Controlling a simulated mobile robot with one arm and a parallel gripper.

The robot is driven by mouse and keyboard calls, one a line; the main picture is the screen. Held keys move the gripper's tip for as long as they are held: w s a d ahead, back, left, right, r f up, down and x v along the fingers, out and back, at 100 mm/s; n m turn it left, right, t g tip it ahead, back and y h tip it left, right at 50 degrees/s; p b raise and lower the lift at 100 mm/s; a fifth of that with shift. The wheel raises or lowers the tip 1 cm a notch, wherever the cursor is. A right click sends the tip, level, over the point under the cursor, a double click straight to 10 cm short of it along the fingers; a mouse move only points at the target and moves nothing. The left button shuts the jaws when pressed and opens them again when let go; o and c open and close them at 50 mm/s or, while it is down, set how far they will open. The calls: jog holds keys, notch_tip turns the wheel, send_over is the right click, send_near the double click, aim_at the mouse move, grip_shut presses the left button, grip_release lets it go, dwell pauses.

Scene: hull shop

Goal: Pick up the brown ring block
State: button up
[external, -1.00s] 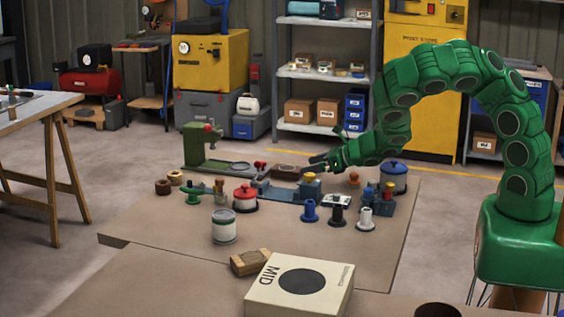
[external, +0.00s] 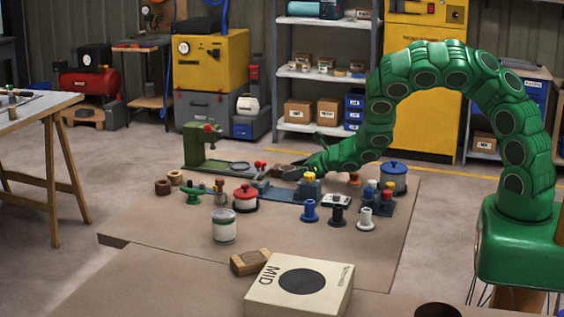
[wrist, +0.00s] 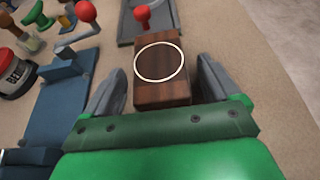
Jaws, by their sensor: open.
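The brown ring block (wrist: 163,90) is a dark wooden block with a white ring on its top face. In the wrist view it lies between the two fingers of my gripper (wrist: 162,70), with a gap to the left finger and a narrower one to the right. My gripper is open. In the external view the block (external: 280,170) sits toward the back of the brown mat, partly hidden by my gripper (external: 296,173), which reaches it from the right.
A green machine (external: 207,150) stands left of the block. A blue-grey fixture (external: 283,192), a red-and-white pot (external: 245,198) and several pegs crowd the front side. A blue-lidded pot (external: 393,177) stands to the right. In the wrist view, bare mat (wrist: 245,60) lies right of the block.

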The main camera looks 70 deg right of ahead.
jog(key=shift+c, duration=0.3)
jog(key=c, duration=1)
jog(key=shift+c, duration=0.2)
jog(key=shift+r, duration=5)
